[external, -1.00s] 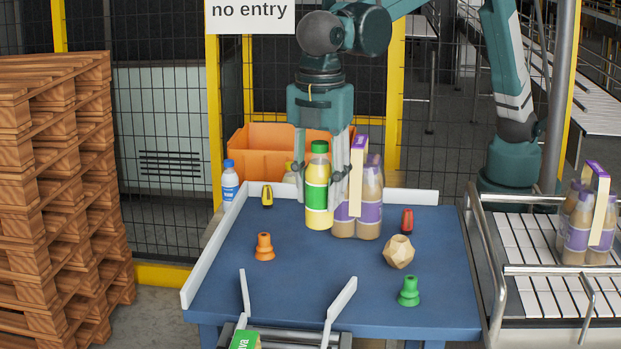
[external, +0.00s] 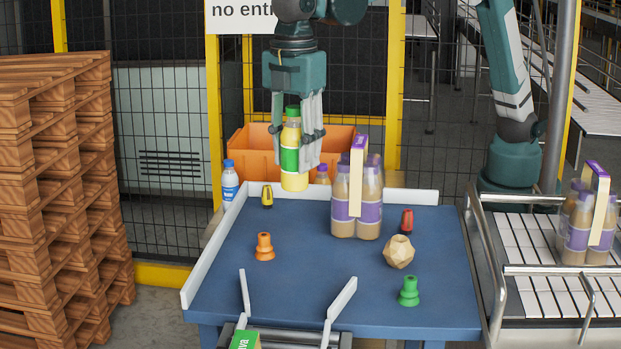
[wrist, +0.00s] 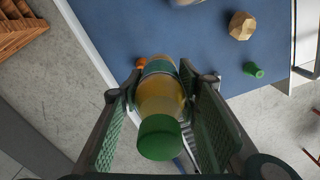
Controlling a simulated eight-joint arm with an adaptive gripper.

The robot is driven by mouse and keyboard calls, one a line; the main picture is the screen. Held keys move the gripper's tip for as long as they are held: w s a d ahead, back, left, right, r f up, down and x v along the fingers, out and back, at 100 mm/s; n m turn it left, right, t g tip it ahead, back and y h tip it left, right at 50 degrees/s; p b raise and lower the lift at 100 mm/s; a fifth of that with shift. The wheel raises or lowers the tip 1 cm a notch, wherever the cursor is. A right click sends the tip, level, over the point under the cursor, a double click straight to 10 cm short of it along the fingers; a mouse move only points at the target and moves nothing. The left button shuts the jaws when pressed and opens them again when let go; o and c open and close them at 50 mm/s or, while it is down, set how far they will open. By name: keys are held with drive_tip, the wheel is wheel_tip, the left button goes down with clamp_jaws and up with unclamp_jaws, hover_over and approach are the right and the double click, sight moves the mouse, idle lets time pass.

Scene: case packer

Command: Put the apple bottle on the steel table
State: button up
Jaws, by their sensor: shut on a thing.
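The bottle of yellow juice (external: 291,135) with a green label and green cap, which looks like the apple bottle, is upright in my gripper (external: 295,152). My gripper is shut around its sides and holds it in front of an orange crate in the external view. In the wrist view the bottle (wrist: 160,100) sits between both fingers (wrist: 165,88), green cap toward the camera. A blue-topped table (external: 300,270) with white side rails lies in front. I cannot tell whether this is the steel table.
A bottle multipack (external: 342,215) with purple labels stands on the blue table. An orange cone-like piece (external: 264,247), a yellow piece (external: 267,196), a red piece (external: 407,221), a tan faceted ball (external: 398,252) and a green piece (external: 409,292) lie around. A blue-capped bottle (external: 230,181) stands left of the orange crate (external: 250,143).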

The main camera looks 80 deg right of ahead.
drive_tip(key=w+d+m, duration=0.3)
drive_tip(key=w+d, duration=0.5)
drive_tip(key=d, duration=0.6)
drive_tip(key=w+d+m, duration=0.4)
drive_tip(key=w+d, duration=0.5)
drive_tip(key=d, duration=0.5)
drive_tip(key=w+d+m, duration=0.3)
drive_tip(key=d, duration=1.1)
drive_tip(key=w+d+m, duration=0.2)
drive_tip(key=d+m, duration=0.1)
drive_tip(key=d, duration=1)
wheel_tip(320, 180, down, 14)
drive_tip(key=shift+f+b, duration=0.2)
drive_tip(key=shift+b, duration=0.1)
drive_tip(key=shift+w, duration=0.1)
wheel_tip(320, 180, down, 14)
drive_tip(key=shift+f, duration=2)
